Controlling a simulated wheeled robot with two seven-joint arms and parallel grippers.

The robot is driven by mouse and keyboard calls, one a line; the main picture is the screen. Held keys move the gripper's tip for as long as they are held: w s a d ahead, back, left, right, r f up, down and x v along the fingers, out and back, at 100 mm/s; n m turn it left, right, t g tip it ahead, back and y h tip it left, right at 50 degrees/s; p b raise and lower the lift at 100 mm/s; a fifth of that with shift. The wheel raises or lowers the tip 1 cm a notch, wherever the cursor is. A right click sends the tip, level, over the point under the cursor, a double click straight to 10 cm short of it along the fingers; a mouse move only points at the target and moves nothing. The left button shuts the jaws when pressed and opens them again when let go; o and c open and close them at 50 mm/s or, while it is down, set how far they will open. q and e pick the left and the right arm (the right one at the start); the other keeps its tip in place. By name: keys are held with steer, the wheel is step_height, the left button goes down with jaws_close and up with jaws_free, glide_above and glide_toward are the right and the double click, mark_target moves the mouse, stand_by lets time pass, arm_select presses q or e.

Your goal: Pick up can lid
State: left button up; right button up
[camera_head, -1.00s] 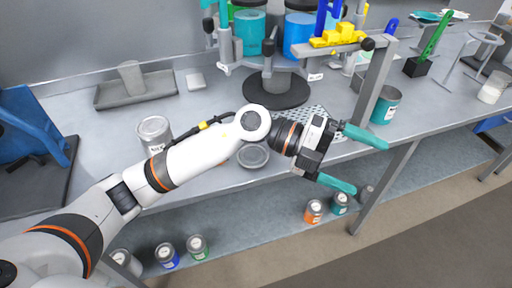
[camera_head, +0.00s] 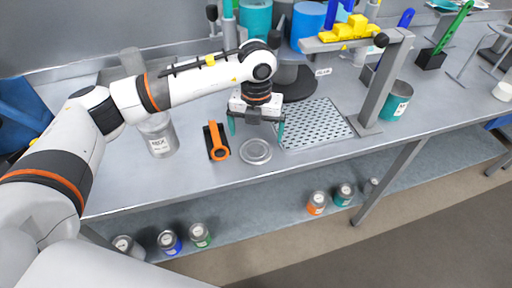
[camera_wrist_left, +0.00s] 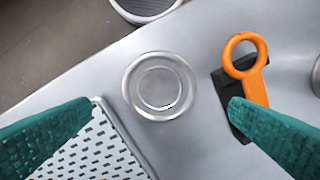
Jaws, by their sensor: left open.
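The can lid (camera_head: 256,152) is a round silver disc lying flat on the grey bench near its front edge. In the left wrist view the lid (camera_wrist_left: 160,86) shows whole and lies beyond the fingertips, near the middle. My left gripper (camera_head: 256,138) points down just behind and above the lid, with its teal fingers spread wide and nothing between them. Its fingers also show at both sides of the left wrist view (camera_wrist_left: 160,112). The lid and fingers do not touch. My right gripper is not in view.
An orange-handled tool (camera_head: 218,142) on a black base lies left of the lid. A silver can (camera_head: 160,140) stands farther left. A perforated tray (camera_head: 312,124) lies to the right, beside a grey stand (camera_head: 382,85). Several small cans sit on the lower shelf.

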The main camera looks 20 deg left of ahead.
mark_target(256, 149)
arm_select(q)
step_height(256, 149, down, 5)
steer(key=shift+r+p, duration=0.1)
steer(key=shift+p, duration=0.9)
steer(key=shift+f, duration=0.5)
steer(key=c, duration=0.9)
